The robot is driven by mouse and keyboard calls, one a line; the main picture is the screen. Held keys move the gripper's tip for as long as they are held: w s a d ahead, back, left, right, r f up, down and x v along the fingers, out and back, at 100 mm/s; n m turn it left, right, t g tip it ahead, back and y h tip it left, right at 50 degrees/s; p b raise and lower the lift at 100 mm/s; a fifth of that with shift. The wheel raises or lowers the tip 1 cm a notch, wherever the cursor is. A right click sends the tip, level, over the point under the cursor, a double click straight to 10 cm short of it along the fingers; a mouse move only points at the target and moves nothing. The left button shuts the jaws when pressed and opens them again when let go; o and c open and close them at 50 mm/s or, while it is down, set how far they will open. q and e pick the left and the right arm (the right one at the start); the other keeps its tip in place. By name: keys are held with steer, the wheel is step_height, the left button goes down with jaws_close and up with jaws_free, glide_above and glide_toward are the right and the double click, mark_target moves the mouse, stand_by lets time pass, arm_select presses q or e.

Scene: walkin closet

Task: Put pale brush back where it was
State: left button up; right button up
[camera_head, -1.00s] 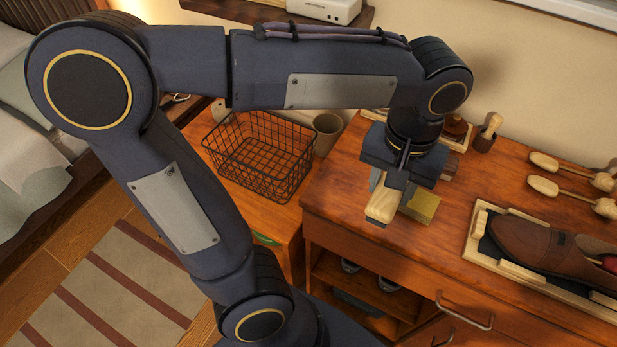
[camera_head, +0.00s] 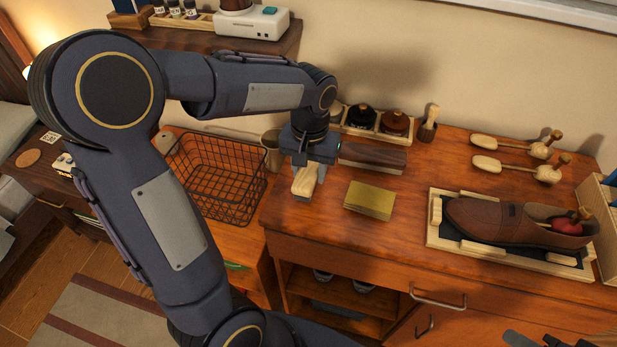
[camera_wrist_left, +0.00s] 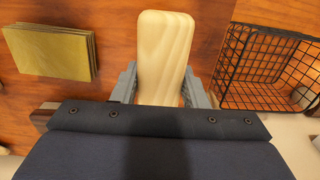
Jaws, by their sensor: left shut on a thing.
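The pale brush (camera_head: 305,180), a light wooden block with rounded ends, is in my left gripper (camera_head: 308,170). The left gripper points down and is shut on its sides. In the left wrist view the brush (camera_wrist_left: 165,50) sits between the two grey fingers. It is over the left end of the wooden dresser top (camera_head: 400,220); I cannot tell whether it touches. Its underside is hidden. A dark brush (camera_head: 372,155) lies just behind and to the right. At the bottom right edge, a small dark part, perhaps of my right gripper (camera_head: 525,341), shows.
A yellow stack of cloths or pads (camera_head: 370,200) lies right of the brush. A wire basket (camera_head: 215,180) and a cup (camera_head: 271,145) stand left. Polish jars in a tray (camera_head: 378,122) stand behind. A brown shoe (camera_head: 510,222) lies in a tray at right.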

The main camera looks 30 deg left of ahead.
mark_target(309, 180)
arm_select(q)
steer(key=shift+w+a+f, duration=0.1)
steer(key=shift+a+f, duration=0.05)
steer(key=shift+f, duration=1.55)
steer(key=shift+f, duration=0.1)
steer(key=o, duration=1)
steer(key=shift+c, duration=0.2)
